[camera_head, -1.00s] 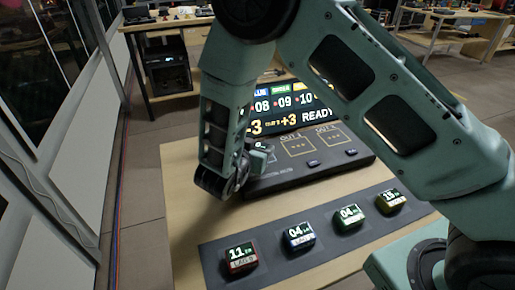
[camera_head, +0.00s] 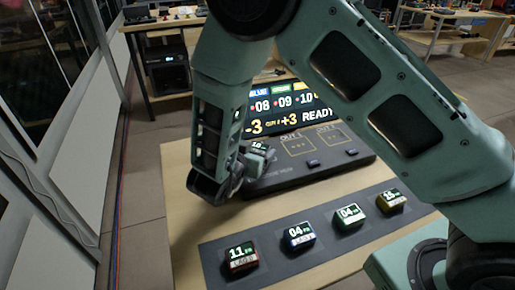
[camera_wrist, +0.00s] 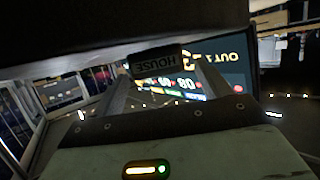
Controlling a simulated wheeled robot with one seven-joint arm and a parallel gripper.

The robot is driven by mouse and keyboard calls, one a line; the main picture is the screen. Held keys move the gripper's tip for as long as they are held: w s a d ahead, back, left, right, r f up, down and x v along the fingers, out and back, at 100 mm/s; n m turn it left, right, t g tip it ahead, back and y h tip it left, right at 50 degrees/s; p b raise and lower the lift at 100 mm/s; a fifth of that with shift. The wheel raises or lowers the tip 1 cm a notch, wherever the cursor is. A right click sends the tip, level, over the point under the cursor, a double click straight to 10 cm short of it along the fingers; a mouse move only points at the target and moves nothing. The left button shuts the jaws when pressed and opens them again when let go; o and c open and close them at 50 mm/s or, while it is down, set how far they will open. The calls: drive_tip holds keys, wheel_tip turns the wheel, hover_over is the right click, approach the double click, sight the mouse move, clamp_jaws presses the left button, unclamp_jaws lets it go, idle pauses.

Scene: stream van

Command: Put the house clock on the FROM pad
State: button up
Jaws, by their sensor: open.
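The house clock (camera_head: 261,150) is a small block with a lit "10" face, at the left end of the dark console. In the wrist view its "HOUSE" label (camera_wrist: 156,66) shows upside down between my fingertips. My gripper (camera_head: 243,172) is open, with a finger on either side of the clock. It also shows in the wrist view (camera_wrist: 160,76). I cannot tell whether the fingers touch the clock, or whether it rests on the console. No FROM pad can be made out; my arm and the clock cover the console's left end.
The console (camera_head: 310,172) has outlined pads OUT 1 (camera_head: 297,145) and OUT 2 (camera_head: 334,138), both empty. Its screen (camera_head: 290,112) reads READY. A dark strip (camera_head: 270,245) in front carries several clocks, including a red one (camera_head: 241,257) at left. Bare wooden tabletop lies left of the console.

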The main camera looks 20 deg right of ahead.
drive_tip(key=v, duration=0.9)
drive_tip(key=shift+a, duration=0.2)
drive_tip(key=a+r+n+y, duration=0.5)
drive_tip(key=a+n+y, duration=0.1)
drive_tip(key=a+y, duration=0.55)
drive_tip(key=s+r+n+g+y, duration=0.3)
drive_tip(key=s+n+g, duration=0.1)
drive_tip(key=s, duration=0.3)
drive_tip(key=s+d+n+g+h, duration=0.4)
drive_tip(key=s+d+n+g, duration=0.1)
drive_tip(key=s+d, duration=0.8)
drive_tip(key=shift+s+r+n+g, duration=0.4)
drive_tip(key=shift+s+n, duration=0.4)
drive_tip(key=shift+s, duration=0.4)
drive_tip(key=shift+d+r, duration=0.1)
drive_tip(key=shift+d, duration=0.05)
